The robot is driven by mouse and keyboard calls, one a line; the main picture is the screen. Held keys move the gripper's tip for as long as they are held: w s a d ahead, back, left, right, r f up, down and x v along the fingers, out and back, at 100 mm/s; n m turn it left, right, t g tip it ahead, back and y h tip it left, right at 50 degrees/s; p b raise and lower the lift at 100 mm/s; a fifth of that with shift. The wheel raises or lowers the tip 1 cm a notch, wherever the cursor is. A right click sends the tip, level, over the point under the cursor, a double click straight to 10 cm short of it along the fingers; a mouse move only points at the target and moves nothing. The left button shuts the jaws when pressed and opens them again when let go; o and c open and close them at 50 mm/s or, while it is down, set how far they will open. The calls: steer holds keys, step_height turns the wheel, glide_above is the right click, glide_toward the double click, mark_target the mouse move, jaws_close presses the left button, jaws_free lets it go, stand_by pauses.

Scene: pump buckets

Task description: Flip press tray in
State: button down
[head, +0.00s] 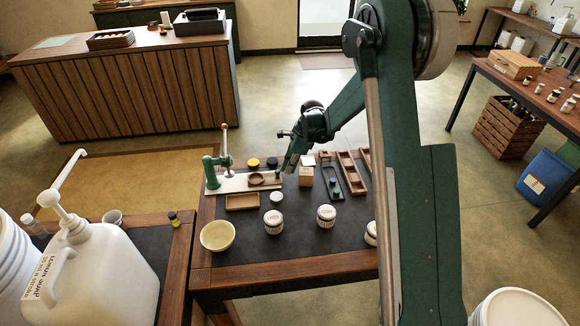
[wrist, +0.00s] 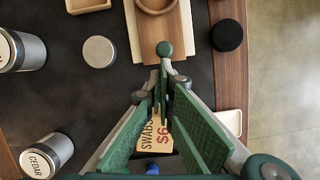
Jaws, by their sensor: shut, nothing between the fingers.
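The press (head: 212,172) has a green post, a lever with a wooden handle and a pale base at the far left of the dark table. Its wooden tray (head: 267,181), carrying a round wooden ring, sticks out to the right. In the wrist view the tray (wrist: 155,42) lies at the top centre, with a green knob (wrist: 164,48) at its near end. My gripper (head: 286,170) is shut and empty, pointing down at the tray's right end. In the wrist view the fingertips (wrist: 163,72) are just below the knob; I cannot tell if they touch it.
A swabs box (head: 305,176) stands right of my gripper, partly behind the fingers in the wrist view. Labelled jars (head: 273,222) (head: 326,216), a cream bowl (head: 217,236) and a small wooden tray (head: 242,202) stand in front. A black round lid (wrist: 227,35) lies near the table edge.

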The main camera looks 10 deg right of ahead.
steer(key=shift+a, duration=0.1)
stand_by(0.3)
steer(key=b, duration=0.1)
glide_above(262, 180)
steer(key=shift+s, duration=0.4)
steer(key=p+v, duration=0.3)
steer(key=v, duration=0.7)
stand_by(0.4)
stand_by(0.4)
